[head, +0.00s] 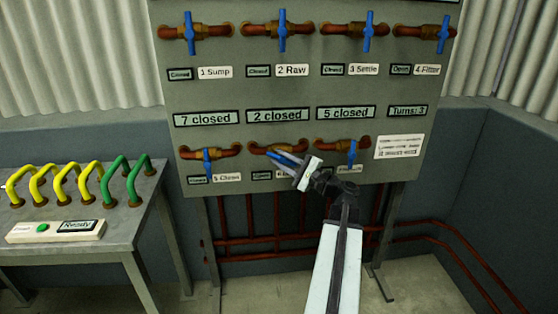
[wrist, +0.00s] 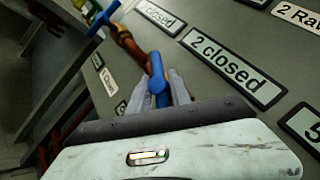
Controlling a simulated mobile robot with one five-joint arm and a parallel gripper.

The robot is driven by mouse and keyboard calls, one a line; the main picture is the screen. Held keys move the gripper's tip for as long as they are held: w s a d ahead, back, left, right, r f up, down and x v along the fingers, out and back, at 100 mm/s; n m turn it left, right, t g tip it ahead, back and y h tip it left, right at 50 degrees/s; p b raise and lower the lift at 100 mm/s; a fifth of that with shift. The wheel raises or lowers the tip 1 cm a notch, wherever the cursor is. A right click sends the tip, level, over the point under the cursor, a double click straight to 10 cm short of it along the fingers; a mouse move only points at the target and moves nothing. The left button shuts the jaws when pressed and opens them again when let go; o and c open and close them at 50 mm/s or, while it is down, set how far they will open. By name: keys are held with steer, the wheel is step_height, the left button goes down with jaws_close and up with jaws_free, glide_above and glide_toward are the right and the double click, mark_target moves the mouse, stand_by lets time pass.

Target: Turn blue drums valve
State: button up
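My gripper (head: 276,157) is at the lower middle valve on the grey panel, its fingers slightly apart. In the wrist view my gripper (wrist: 160,88) has one finger on each side of the blue handle (wrist: 157,80), with narrow gaps. In the head view this handle is tilted and mostly covered by the fingers; its copper body (head: 264,149) shows behind. The label below is partly hidden. Lower left valve (head: 208,160) and lower right valve (head: 352,153) have upright blue handles. All the valves have blue handles, and no label reading drums is legible.
Upper row valves are labelled 1 Sump, 2 Raw, 3 Settle, 4 Filter. Panel displays (head: 281,115) read 7 closed, 2 closed, 5 closed and Turns: 3. A grey table (head: 140,195) at left holds yellow and green hoops. Copper pipes (head: 290,243) run below the panel.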

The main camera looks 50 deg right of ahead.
jaws_close()
steer(key=shift+a, duration=0.4)
steer(key=shift+d+r, duration=0.1)
steer(key=shift+d, duration=0.2)
steer(key=shift+d, duration=0.1)
steer(key=shift+r+g+p, duration=0.1)
steer(key=shift+g+p, duration=0.2)
steer(key=shift+p, duration=0.3)
steer(key=shift+r+n+g+p, duration=0.2)
steer(key=shift+n+g+p, duration=0.3)
steer(key=shift+p, duration=0.5)
steer(key=n+g+p, duration=0.1)
steer(key=p, duration=0.3)
steer(key=shift+n+g+h, duration=0.3)
steer(key=shift+n, duration=0.1)
steer(key=shift+f+n+g+p, duration=0.25)
steer(key=shift+n+g+p, duration=0.15)
steer(key=shift+g+p, duration=0.35)
steer(key=shift+d+f, duration=0.1)
steer(key=shift+f, duration=0.05)
